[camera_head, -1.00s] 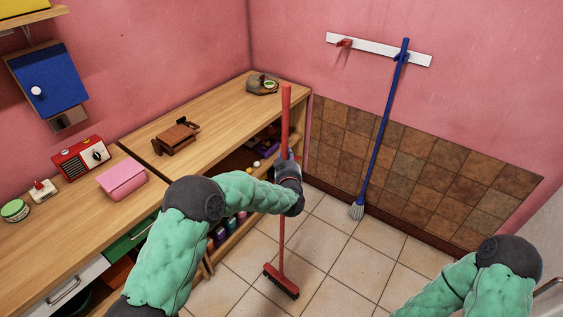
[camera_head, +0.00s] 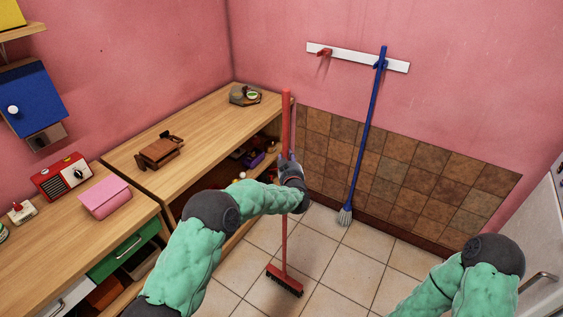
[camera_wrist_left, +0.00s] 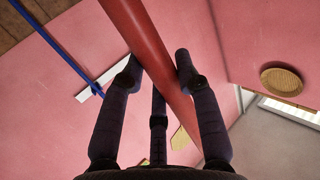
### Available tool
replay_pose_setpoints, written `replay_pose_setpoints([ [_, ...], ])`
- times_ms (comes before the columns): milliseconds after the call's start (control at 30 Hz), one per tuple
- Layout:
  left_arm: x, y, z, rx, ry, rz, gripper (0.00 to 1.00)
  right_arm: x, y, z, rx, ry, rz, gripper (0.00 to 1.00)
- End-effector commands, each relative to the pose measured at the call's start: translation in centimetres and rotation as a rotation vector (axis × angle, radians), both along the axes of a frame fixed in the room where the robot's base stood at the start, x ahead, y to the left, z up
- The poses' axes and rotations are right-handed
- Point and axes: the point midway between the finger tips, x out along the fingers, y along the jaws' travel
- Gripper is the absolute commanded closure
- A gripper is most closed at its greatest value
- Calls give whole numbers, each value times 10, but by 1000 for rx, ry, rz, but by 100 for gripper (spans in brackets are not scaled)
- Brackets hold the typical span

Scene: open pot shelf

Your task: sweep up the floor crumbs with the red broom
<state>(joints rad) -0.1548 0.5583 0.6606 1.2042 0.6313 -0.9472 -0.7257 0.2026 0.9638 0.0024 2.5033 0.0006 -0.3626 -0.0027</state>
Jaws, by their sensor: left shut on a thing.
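The red broom (camera_head: 285,240) stands nearly upright in the head view, its head with dark bristles (camera_head: 285,281) low at the tiled floor. I cannot tell whether the bristles touch the tiles. My left gripper (camera_head: 290,166) is shut on the upper part of its handle. In the left wrist view the red handle (camera_wrist_left: 150,45) runs between the fingers of my left gripper (camera_wrist_left: 155,75). My right arm shows at the lower right of the head view, but its gripper is out of the picture. I can make out no crumbs on the visible floor.
A wooden counter (camera_head: 205,125) with open shelves runs along the left. A blue broom (camera_head: 367,135) hangs from a white wall rack (camera_head: 340,54) at the back. A pale door with a handle (camera_head: 541,278) stands at the right. The tiled floor (camera_head: 340,262) between is clear.

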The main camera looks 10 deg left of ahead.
Motion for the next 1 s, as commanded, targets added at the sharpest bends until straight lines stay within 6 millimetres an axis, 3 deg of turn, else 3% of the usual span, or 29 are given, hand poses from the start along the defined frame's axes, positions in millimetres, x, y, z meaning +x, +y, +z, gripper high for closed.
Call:
replay_pose_setpoints([
  [333,14,-10,2,2,-5,0,100,0,0,1,0,0,0,60],
  [1000,65,-35,-2,1,-4,0,100,0,0,8,0,0,0,60],
])
